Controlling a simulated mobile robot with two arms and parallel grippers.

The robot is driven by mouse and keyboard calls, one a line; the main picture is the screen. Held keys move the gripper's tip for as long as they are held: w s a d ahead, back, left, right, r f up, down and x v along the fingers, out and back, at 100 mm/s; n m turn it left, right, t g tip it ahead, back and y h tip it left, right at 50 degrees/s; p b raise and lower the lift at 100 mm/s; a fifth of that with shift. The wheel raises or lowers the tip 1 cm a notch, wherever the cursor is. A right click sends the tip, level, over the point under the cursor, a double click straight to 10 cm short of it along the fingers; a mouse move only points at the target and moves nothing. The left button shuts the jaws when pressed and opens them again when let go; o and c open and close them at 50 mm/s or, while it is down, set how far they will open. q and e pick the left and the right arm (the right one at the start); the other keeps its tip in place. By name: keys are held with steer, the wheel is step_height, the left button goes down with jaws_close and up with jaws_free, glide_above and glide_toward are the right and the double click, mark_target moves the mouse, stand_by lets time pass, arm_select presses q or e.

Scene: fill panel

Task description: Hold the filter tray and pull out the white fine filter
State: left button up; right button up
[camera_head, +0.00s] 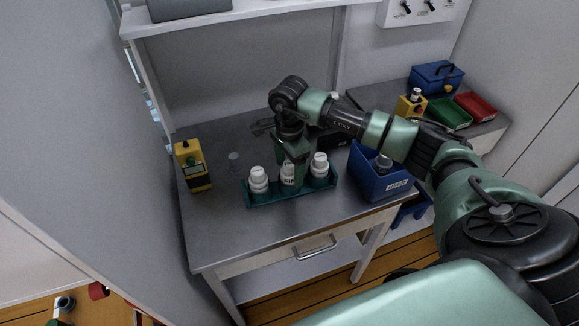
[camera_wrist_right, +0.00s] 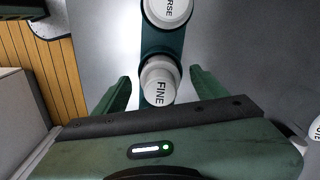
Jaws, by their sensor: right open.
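A teal filter tray (camera_head: 262,199) stands on the grey table and holds three white filters in a row. The middle one, the fine filter (camera_head: 289,176), is lettered FINE in the right wrist view (camera_wrist_right: 157,84). My right gripper (camera_head: 296,160) points down over the fine filter. In the right wrist view its fingers are spread, one on each side of the filter with gaps visible. The left filter (camera_head: 258,180) and right filter (camera_head: 319,166) stand beside it. A filter lettered RSE (camera_wrist_right: 167,10) shows at the top of the wrist view. My left gripper is out of sight.
A yellow device (camera_head: 192,165) stands left of the tray. A blue bin (camera_head: 378,176) with a dark object stands close on the right. Green (camera_head: 447,113) and red (camera_head: 475,106) bins lie on the far counter. The table's front left is clear.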

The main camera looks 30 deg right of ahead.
steer(key=shift+r, duration=0.4)
step_height(320, 180, up, 6)
steer(key=shift+r+b, duration=0.1)
steer(key=shift+b, duration=1.05)
steer(key=shift+r, duration=0.4)
steer(key=shift+s+f, duration=0.1)
